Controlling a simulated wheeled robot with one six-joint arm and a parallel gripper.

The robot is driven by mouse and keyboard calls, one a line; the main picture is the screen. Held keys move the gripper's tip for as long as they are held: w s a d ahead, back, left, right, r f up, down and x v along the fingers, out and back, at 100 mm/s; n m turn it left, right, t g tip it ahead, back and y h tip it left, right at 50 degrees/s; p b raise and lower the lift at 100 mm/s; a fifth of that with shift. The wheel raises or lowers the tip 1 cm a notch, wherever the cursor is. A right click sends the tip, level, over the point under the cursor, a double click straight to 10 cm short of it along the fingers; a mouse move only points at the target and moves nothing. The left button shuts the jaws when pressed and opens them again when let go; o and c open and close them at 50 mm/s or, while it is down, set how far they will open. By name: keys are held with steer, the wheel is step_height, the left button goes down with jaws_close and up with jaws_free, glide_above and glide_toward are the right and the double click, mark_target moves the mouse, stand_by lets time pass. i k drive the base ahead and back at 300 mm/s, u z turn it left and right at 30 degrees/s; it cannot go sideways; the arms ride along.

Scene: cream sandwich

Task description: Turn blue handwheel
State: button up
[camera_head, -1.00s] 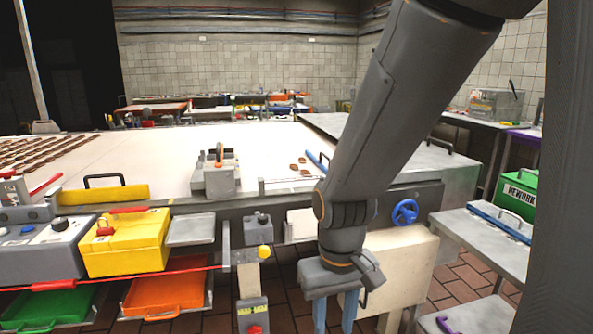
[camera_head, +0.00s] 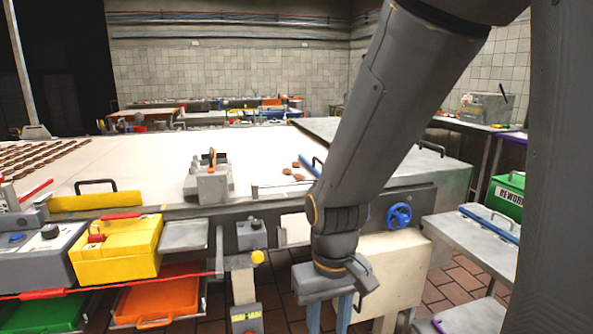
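The blue handwheel (camera_head: 398,216) is a small spoked wheel on the dark front side of the conveyor machine, right of my arm. My gripper (camera_head: 329,316) points down at the bottom of the view, left of and lower than the handwheel and apart from it. Its two blue fingers stand apart with a gap between them, and nothing shows in the gap. The fingertips run to the bottom edge of the picture.
A cream panel box (camera_head: 398,268) stands below the handwheel, beside my gripper. A metal side table (camera_head: 470,240) is at the right, with a green REWORK bin (camera_head: 508,196) behind. A yellow box (camera_head: 117,250) and a grey control box (camera_head: 252,234) are at the left.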

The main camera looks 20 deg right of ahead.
mark_target(402, 220)
steer(key=u, duration=1.25)
steer(key=k, duration=0.9)
steer(key=z, duration=1.4)
steer(key=i, duration=0.55)
